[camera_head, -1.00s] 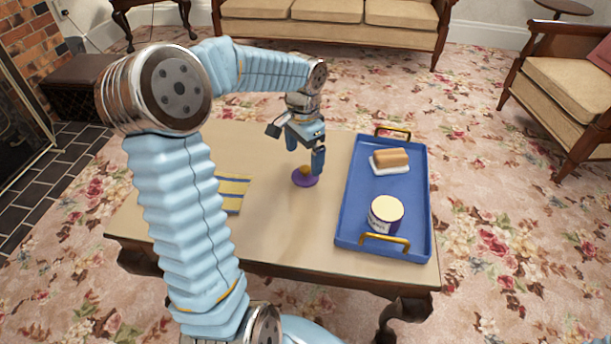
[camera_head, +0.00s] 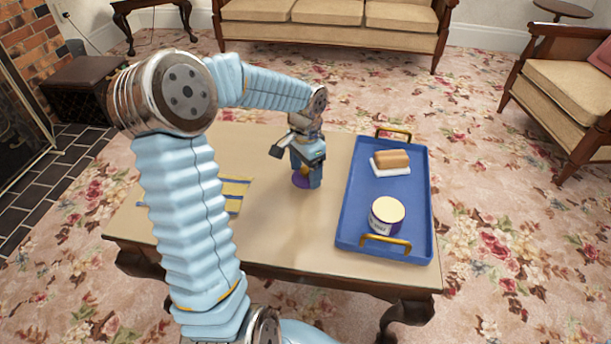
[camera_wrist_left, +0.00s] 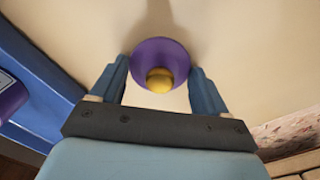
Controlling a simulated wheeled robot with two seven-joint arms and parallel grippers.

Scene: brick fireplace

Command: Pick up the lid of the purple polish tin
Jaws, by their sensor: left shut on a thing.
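The purple lid (camera_head: 299,183) with a round gold knob is at the middle of the table (camera_head: 270,225), partly hidden behind my left gripper (camera_head: 308,180). In the left wrist view the lid (camera_wrist_left: 157,48) sits between the two blue fingers, which are shut on its opposite edges, with the gold knob (camera_wrist_left: 160,81) facing the camera. Whether the lid touches the table is hard to tell. The purple tin (camera_head: 380,225) with a pale top stands at the near end of the blue tray. My right gripper is out of view.
The blue tray (camera_head: 350,225) with gold handles lies right of my gripper. It also holds a brown block-like thing (camera_head: 391,158) on a white base. A yellow and blue striped cloth (camera_head: 234,188) lies left. The tabletop between cloth and tray is mostly bare.

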